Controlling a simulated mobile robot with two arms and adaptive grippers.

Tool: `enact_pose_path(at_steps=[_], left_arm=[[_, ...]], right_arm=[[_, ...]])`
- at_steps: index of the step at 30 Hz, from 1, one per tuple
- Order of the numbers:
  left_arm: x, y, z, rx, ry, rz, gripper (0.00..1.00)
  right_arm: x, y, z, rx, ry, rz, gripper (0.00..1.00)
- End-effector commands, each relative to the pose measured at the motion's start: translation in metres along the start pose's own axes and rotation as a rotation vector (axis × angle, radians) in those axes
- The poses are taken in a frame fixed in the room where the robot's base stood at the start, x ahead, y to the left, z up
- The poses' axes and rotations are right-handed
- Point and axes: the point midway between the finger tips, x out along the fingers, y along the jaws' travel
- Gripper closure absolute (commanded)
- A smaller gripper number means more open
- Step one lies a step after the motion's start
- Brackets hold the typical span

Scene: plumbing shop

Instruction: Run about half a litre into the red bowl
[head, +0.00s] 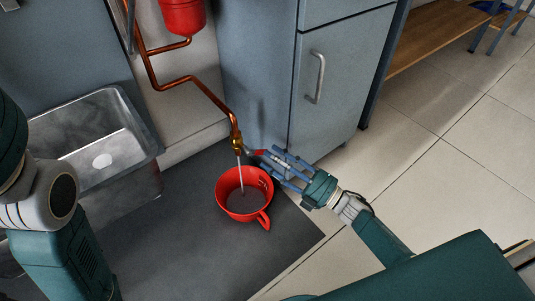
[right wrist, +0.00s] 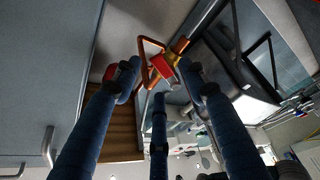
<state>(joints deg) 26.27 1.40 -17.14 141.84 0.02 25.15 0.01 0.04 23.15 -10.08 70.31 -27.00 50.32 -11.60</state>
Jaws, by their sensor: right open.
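The red bowl (head: 226,206), with a handle at its lower right, stands upright on a dark mat. A thin stream of water (head: 241,178) falls from the brass tap (head: 237,143) into it. Liquid shows inside the bowl; its exact level is hard to tell. My right gripper (head: 275,167) is open and empty, its blue fingers just right of the tap and above the bowl's right side. The tap's red lever (right wrist: 161,66) shows beyond the fingertips in the right wrist view; I cannot tell if they touch it. My left gripper is out of view.
A copper pipe (head: 190,79) runs down the wall from a red tank (head: 183,14) to the tap. A steel sink (head: 140,148) is at left. The dark mat (head: 180,235) is clear around the bowl. A grey cabinet (head: 341,80) stands behind my right gripper.

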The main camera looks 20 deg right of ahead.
Motion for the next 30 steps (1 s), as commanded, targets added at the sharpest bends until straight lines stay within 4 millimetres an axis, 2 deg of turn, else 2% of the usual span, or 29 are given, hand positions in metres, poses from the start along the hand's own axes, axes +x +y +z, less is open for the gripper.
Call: enact_pose_path(at_steps=[1,6,12,18,30], left_arm=[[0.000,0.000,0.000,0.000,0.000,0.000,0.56],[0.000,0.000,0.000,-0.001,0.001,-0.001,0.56],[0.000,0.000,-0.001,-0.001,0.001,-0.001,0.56],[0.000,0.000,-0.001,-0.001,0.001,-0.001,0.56],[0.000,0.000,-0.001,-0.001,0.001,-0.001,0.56]], right_arm=[[-0.013,-0.001,0.001,0.001,-0.004,-0.004,0.57],[-0.050,-0.001,0.001,0.000,-0.003,-0.003,0.57],[-0.081,-0.001,0.001,0.001,-0.003,-0.002,0.57],[-0.093,0.000,0.001,0.001,-0.002,0.000,0.57],[-0.093,0.000,0.001,0.000,-0.002,0.000,0.57]])
